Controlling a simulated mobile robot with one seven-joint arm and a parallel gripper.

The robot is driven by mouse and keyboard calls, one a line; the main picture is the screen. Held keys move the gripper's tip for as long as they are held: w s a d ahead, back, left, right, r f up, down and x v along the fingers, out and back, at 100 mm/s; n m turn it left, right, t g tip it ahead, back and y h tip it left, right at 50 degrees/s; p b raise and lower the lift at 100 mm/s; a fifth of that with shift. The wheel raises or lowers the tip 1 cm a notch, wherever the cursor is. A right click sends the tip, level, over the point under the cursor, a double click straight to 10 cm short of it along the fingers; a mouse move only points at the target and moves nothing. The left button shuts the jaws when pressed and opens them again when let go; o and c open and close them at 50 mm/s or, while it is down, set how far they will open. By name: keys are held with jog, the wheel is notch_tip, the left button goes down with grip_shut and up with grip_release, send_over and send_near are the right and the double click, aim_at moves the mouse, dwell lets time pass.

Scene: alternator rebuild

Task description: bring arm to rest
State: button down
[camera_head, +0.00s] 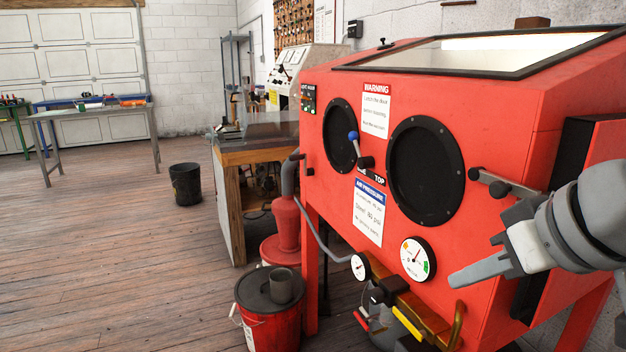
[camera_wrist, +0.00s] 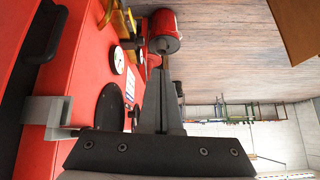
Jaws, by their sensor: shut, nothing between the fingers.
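My gripper (camera_head: 456,281) is at the right of the head view, in front of the red blasting cabinet (camera_head: 545,170). Its fingers are together and empty, pointing left and slightly down, just right of the white pressure gauge (camera_head: 418,258). In the wrist view the closed fingers (camera_wrist: 158,75) point up the picture, with the cabinet (camera_wrist: 30,140) along the left side. I cannot tell how wide the gap to the cabinet front is.
A red bucket (camera_head: 272,325) with a dark lid stands left of the cabinet. A brass-coloured handle (camera_head: 457,325) sits below the fingers. A black bin (camera_head: 186,184) and a workbench (camera_head: 262,140) stand farther back.

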jog(key=s+a+f+m+g+h+p, duration=0.1)
jog(key=a+f, duration=0.2)
jog(key=f, duration=0.3)
jog(key=s+a+f+m+g+h, duration=0.1)
jog(key=s+a+f, duration=0.15)
jog(key=f, duration=0.35)
notch_tip(320, 180, up, 20)
jog(key=p, duration=1.9)
jog(key=shift+w+a+p, duration=0.3)
jog(key=shift+w, duration=0.05)
jog(key=shift+m, duration=0.3)
